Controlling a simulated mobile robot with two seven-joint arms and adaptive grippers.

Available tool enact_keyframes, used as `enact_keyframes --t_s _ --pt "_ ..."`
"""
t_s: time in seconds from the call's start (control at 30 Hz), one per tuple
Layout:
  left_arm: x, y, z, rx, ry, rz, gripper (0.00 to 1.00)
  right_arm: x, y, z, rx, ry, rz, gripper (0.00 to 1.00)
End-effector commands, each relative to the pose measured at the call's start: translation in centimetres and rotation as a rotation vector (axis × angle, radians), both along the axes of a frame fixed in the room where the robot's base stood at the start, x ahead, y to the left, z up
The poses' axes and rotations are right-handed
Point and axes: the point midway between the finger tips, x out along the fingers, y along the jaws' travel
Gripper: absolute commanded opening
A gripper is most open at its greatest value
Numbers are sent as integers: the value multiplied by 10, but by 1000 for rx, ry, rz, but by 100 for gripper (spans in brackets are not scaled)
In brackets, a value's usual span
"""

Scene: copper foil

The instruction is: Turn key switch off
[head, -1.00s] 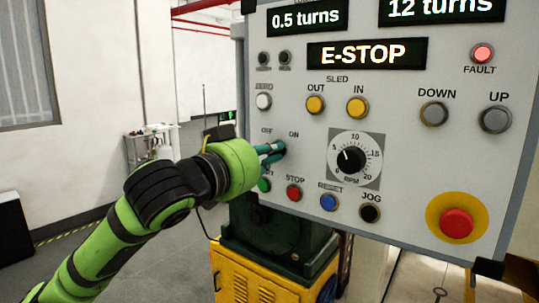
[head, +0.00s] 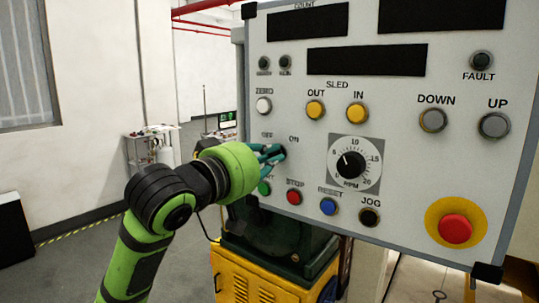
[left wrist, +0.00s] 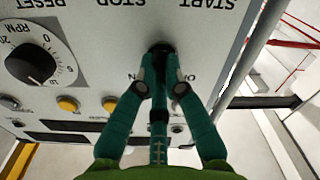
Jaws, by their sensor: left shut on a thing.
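The key switch (head: 281,152) is on the grey control panel (head: 400,150), below the OFF and ON labels. My left gripper (head: 271,153) is at the panel face with its teal fingers around the key. In the left wrist view the fingertips (left wrist: 159,78) are shut on the key, and the switch's dark round body (left wrist: 160,48) shows just beyond them. The fingers partly hide the key, so its exact angle is hard to read. All the panel displays (head: 366,61) are black, and the FAULT lamp (head: 481,61) is unlit. My right gripper is not in view.
Below the key sit the green START button (head: 264,188), red STOP button (head: 294,197) and blue RESET button (head: 328,206). The RPM dial (head: 353,163) is to the right. A red emergency button (head: 456,226) is at the lower right. A yellow cabinet (head: 262,275) stands below.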

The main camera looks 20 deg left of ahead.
Motion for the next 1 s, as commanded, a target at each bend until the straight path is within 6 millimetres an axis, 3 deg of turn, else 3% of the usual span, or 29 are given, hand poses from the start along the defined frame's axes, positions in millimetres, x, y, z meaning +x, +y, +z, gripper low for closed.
enact_keyframes --t_s 0.53,0.6,0.63,1.0 --pt "0 1 2 -29 5 2 0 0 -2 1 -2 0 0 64" --pt "0 1 2 -28 4 2 30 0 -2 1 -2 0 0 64" --pt "0 1 2 -28 4 2 35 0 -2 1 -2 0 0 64" --pt "-3 2 1 -27 6 1 35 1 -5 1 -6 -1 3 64"
